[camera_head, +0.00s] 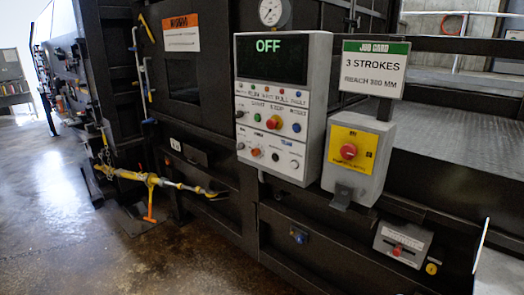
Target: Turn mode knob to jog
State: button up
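A grey control box (311,95) hangs on the dark compactor wall, right of centre. Its black display (271,59) reads OFF in green. Below are small lamps, then a row with a green button (257,117), a red stop button (273,121) and a blue button (296,127). The lowest row holds several small controls, including a dark knob (275,157) and a pale round one (294,164). Their labels are too small to read, so I cannot tell which is the mode knob or where it points. My gripper is not in view.
A JOB CARD sign (373,68) reads 3 STROKES, REACH 380 MM. Below it is a grey box (363,187) with a red button on yellow. A small red-handled unit (402,246) sits lower right. A yellow-orange ratchet binder (155,181) juts out at left. Floor at left is clear.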

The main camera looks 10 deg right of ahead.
aim_at(240, 146)
jog(key=i+j+z, duration=0.5)
jog(key=i, duration=0.25)
jog(key=i+j+z, duration=0.5)
jog(key=i+j, duration=0.1)
jog(key=i, duration=0.1)
